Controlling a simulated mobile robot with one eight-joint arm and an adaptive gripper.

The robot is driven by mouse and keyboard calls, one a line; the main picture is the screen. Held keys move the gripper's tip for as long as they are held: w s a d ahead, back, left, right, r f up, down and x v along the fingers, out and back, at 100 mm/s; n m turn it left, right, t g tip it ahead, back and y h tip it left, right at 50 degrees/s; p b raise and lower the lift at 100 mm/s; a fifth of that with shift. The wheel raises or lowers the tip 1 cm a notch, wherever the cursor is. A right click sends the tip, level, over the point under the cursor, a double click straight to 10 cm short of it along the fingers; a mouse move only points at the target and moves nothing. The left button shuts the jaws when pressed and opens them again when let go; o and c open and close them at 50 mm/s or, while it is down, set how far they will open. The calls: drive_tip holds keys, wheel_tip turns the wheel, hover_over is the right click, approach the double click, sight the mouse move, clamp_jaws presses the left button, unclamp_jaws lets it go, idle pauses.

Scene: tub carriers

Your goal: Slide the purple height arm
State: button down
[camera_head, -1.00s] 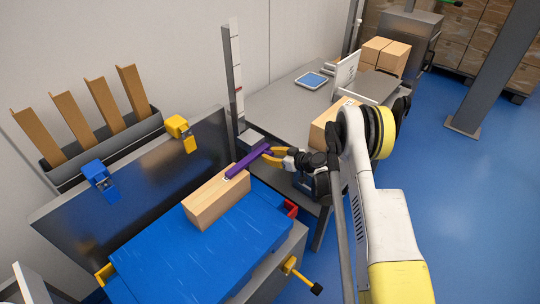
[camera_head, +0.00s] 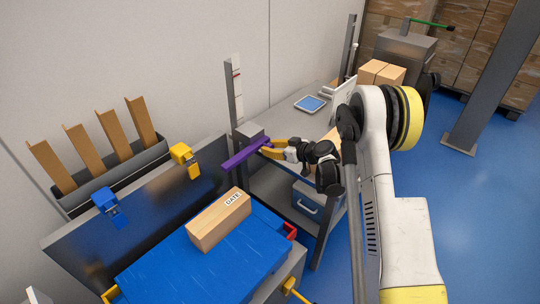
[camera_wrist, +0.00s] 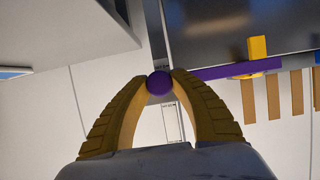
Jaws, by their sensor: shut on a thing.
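The purple height arm (camera_head: 243,156) is a flat bar reaching out from the upright scale post (camera_head: 234,92). In the wrist view my gripper (camera_wrist: 160,84) is shut around the round purple knob, and the purple height arm (camera_wrist: 225,72) runs off to the right.
A grey panel (camera_head: 140,202) with a blue clamp (camera_head: 106,202) and a yellow clamp (camera_head: 184,157) stands left of the arm. Brown angle strips (camera_head: 95,150) stand in a grey bin behind it. A grey table with a tablet (camera_head: 309,104) is at the back right.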

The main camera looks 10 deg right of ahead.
drive_tip(key=shift+w+r, duration=0.15)
drive_tip(key=shift+r, duration=0.9)
drive_tip(key=c, duration=1.1)
unclamp_jaws()
drive_tip(key=shift+s+d+r, duration=0.15)
drive_tip(key=shift+s+d, duration=0.15)
drive_tip(key=shift+s, duration=0.15)
drive_tip(key=v, duration=1.1)
